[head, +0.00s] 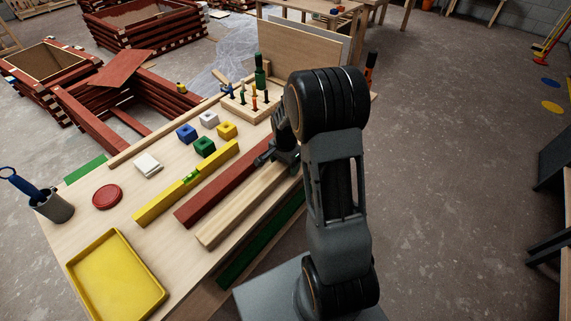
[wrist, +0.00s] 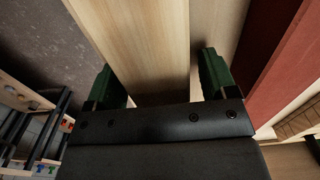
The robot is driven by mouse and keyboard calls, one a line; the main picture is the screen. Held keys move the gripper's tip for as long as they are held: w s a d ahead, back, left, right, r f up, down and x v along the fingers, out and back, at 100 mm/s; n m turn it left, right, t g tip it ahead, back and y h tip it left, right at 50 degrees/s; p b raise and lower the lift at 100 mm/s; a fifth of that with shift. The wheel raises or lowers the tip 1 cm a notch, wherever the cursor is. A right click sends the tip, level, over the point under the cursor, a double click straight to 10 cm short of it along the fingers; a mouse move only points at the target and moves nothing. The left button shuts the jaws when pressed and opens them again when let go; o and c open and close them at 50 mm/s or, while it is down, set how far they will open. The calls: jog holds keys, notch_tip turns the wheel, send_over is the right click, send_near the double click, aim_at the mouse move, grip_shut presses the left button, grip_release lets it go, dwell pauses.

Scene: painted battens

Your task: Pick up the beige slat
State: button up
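The beige slat (head: 240,212) lies on the workbench, between a dark red slat and the bench's right edge. Its far right end is hidden behind my arm in the head view. My gripper (head: 272,158) is low over the bench, by that far end. In the wrist view the beige slat (wrist: 142,40) runs between the two green fingers of my gripper (wrist: 160,88). The fingers are open, one on each side of it. A small gap shows at the right finger; whether the left finger touches cannot be told.
The dark red slat (head: 225,195) lies just left of the beige one, also close in the wrist view (wrist: 275,60).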

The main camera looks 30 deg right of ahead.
jog(key=c, duration=1.3)
jog(key=shift+w+r, duration=0.1)
jog(key=shift+c, duration=0.2)
jog(key=shift+r, duration=0.1)
